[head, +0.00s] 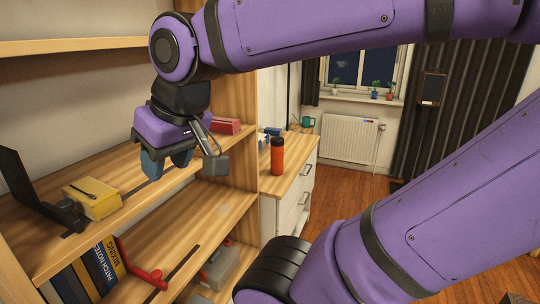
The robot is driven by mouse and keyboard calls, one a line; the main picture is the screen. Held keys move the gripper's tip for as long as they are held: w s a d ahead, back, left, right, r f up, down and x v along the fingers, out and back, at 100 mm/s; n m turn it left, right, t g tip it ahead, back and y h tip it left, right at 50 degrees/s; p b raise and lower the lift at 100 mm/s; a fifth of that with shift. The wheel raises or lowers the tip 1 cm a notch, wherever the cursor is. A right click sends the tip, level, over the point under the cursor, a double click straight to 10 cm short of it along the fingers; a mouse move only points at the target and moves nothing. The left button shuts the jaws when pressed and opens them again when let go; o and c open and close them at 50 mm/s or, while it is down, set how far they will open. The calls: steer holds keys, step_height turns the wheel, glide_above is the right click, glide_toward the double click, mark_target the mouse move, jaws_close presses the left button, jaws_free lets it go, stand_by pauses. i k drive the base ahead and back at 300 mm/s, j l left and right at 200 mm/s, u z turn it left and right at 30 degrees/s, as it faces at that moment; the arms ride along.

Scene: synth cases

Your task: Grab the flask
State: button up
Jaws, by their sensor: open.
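The flask (277,156) is an orange-red upright cylinder with a black cap. It stands on the wooden top of a white drawer unit, right of centre in the head view. My gripper (184,162) hangs from my purple arm over the middle shelf, to the left of the flask and apart from it. It is open, with a grey finger on its right side. A blue rounded thing (153,164) shows just below it; I cannot tell whether it touches the gripper. Nothing covers the flask.
On the middle shelf (40,247) are a yellow box (92,199), a black bookend-like stand (30,193) and a red box (226,126). The shelf unit's upright panel (243,137) stands between my gripper and the flask. A teal watering can (306,121) is behind the flask.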

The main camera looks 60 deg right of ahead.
mark_target(277, 153)
steer(key=i+z, duration=0.15)
steer(key=z, duration=0.25)
steer(key=i+j+z, duration=0.1)
steer(key=z, duration=0.3)
steer(key=i+z, duration=0.1)
steer(key=z, duration=1.1)
